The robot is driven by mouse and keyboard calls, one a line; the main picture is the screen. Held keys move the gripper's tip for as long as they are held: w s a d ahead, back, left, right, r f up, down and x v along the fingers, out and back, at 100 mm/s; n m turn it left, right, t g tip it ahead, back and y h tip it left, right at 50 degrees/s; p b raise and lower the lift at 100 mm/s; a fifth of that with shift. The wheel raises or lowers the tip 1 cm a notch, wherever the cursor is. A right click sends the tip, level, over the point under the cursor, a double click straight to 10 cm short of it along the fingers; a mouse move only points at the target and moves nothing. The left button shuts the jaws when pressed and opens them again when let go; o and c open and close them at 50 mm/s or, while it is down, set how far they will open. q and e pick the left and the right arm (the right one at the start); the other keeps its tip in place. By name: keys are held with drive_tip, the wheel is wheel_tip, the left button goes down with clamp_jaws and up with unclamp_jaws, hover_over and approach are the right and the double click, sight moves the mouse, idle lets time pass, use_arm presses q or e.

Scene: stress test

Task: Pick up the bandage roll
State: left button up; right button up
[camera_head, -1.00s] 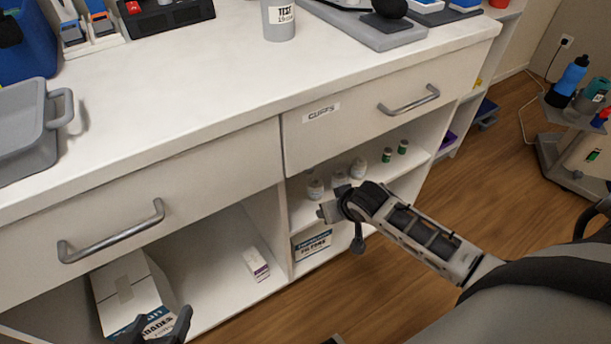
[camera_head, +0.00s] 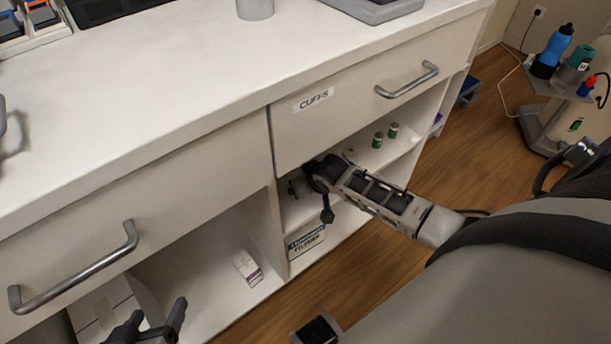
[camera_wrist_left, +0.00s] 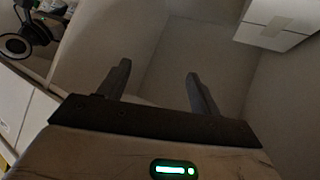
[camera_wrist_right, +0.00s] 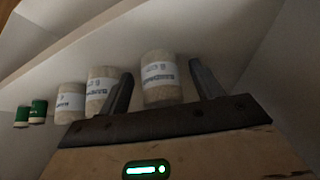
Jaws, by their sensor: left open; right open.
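Beige bandage rolls with white paper bands stand in a row on the shelf in the right wrist view. One bandage roll (camera_wrist_right: 161,80) shows between the fingers of my right gripper (camera_wrist_right: 162,74), which is open; I cannot tell whether they touch it. Two more bandage rolls (camera_wrist_right: 101,90) (camera_wrist_right: 70,102) stand left of it. In the head view my right arm reaches into the shelf under the drawer marked CUFFS, and its wrist hides most of the rolls. My left gripper (camera_head: 150,328) is open and empty at the lower left, by the lower cubby; its fingers also show in the left wrist view (camera_wrist_left: 157,78).
Two small green containers (camera_head: 385,136) stand on the same shelf. A blue-and-white box (camera_head: 306,241) is below it. A small white-and-purple box (camera_head: 247,268) and a larger white carton (camera_head: 106,308) are in the left cubby. The drawer front (camera_head: 345,110) overhangs the shelf.

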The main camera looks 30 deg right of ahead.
drive_tip(key=c, duration=1.1)
drive_tip(key=shift+o, duration=0.2)
drive_tip(key=shift+r, duration=0.1)
